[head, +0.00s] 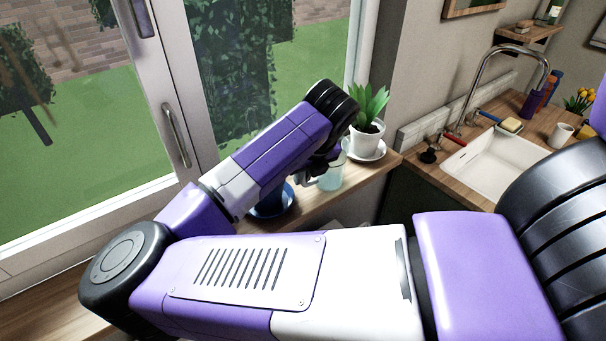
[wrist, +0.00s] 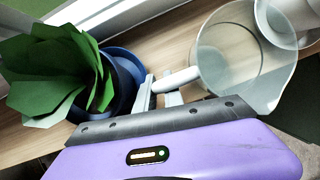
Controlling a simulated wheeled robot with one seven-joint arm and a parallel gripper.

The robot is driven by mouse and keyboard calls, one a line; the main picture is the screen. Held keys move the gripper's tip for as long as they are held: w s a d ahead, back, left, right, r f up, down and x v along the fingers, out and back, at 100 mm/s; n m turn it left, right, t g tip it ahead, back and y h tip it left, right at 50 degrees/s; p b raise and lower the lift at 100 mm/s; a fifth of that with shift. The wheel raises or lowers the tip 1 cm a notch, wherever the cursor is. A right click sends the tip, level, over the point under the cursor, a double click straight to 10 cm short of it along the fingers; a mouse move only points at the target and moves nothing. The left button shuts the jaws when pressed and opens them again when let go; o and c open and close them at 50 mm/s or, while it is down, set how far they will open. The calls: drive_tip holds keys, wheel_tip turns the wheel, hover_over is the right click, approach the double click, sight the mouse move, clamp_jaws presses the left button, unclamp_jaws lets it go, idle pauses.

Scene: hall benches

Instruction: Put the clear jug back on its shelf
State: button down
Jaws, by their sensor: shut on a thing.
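The clear jug (head: 332,175) is by the window, over or on the wooden sill (head: 318,206). In the wrist view the jug (wrist: 240,52) is a see-through vessel with an open rim, and its pale handle (wrist: 176,80) points at my gripper (wrist: 160,92). My gripper is shut on that handle. I cannot tell whether the jug's base touches the sill. In the head view my gripper (head: 313,172) is partly hidden behind my arm.
A white potted plant (head: 367,132) on a saucer stands just right of the jug. A blue pot (wrist: 122,78) with a leafy plant (wrist: 50,75) is on the jug's other side. A sink (head: 495,165) and tap lie to the right. The window borders the sill.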

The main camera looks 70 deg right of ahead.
drive_tip(key=shift+f, duration=0.1)
drive_tip(key=c, duration=1.5)
unclamp_jaws()
drive_tip(key=shift+o, duration=0.2)
drive_tip(key=v, duration=1.2)
